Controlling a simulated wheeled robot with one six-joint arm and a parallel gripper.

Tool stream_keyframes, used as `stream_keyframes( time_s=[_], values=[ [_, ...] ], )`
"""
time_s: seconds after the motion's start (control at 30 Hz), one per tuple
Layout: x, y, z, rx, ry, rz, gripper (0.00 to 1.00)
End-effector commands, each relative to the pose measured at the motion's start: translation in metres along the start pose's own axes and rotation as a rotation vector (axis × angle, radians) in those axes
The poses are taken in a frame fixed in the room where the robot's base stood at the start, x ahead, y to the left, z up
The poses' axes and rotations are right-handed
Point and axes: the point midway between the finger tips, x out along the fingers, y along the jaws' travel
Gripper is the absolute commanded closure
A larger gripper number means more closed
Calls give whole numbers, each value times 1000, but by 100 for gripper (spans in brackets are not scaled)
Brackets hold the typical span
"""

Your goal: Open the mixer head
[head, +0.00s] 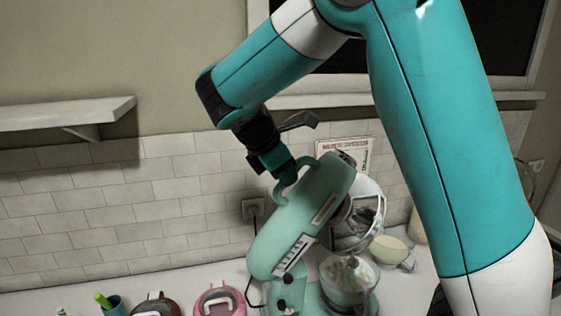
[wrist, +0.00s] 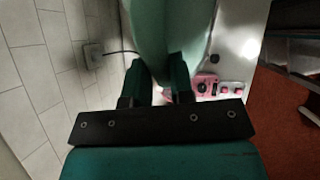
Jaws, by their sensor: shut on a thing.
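The mint-green mixer stands on the counter. Its head (head: 302,218) is tilted steeply up, with the front end high toward the upper right. A curved handle (head: 283,189) sticks out from the head's upper left side. My gripper (head: 284,172) is shut on this handle, from above left. In the wrist view, my gripper (wrist: 163,88) has its two fingers against the pale green mixer head (wrist: 168,30), which fills the top middle; the contact is partly hidden. A clear bowl (head: 350,282) stands below the raised head.
A pink appliance (head: 219,300), a brown one (head: 155,304) and a blue cup (head: 115,306) stand left of the mixer. A cream jug (head: 390,250) stands at its right. A wall shelf (head: 65,115) juts out at the left. A tiled wall is close behind.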

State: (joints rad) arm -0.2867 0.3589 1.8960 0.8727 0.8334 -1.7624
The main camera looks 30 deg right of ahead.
Motion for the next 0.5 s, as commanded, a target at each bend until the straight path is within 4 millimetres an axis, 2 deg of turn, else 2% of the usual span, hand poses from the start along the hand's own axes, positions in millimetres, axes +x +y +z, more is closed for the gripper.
stream_keyframes(
  time_s=[0.43, 0.47, 0.5],
  values=[
    [3, -1, 1, 6, -15, -9, 100],
    [3, -1, 1, 6, -15, -9, 76],
    [3, -1, 1, 6, -15, -9, 66]
  ],
)
